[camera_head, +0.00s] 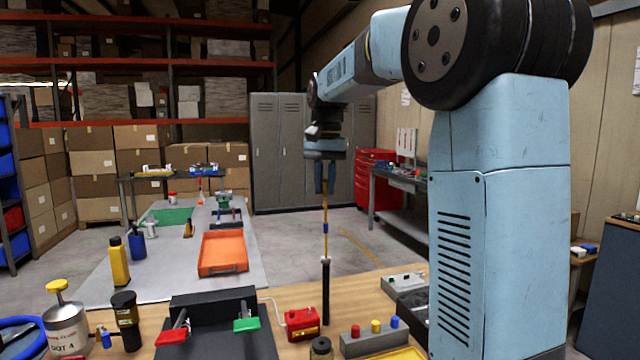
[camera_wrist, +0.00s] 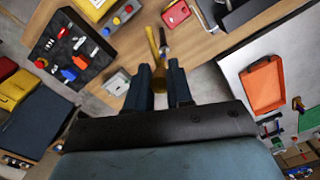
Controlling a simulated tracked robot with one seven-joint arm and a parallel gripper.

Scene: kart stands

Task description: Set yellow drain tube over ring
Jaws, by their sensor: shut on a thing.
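My gripper (camera_head: 325,188) points down above the wooden bench and is shut on the yellow drain tube (camera_head: 326,212), a thin upright rod with a blue band. In the wrist view the tube (camera_wrist: 152,44) runs away from between my fingertips (camera_wrist: 158,72). Directly below it in the head view, a black upright post (camera_head: 326,292) with a pale tip stands at the bench. The tube's lower end lines up with this tip; I cannot tell whether they touch. I cannot clearly make out a ring.
A red box (camera_head: 302,323), a grey box with coloured knobs (camera_head: 370,338) and a black fixture with red and green handles (camera_head: 218,325) surround the post. A dark jar (camera_head: 320,348) is at the front. An orange tray (camera_head: 223,254) lies on the grey table behind.

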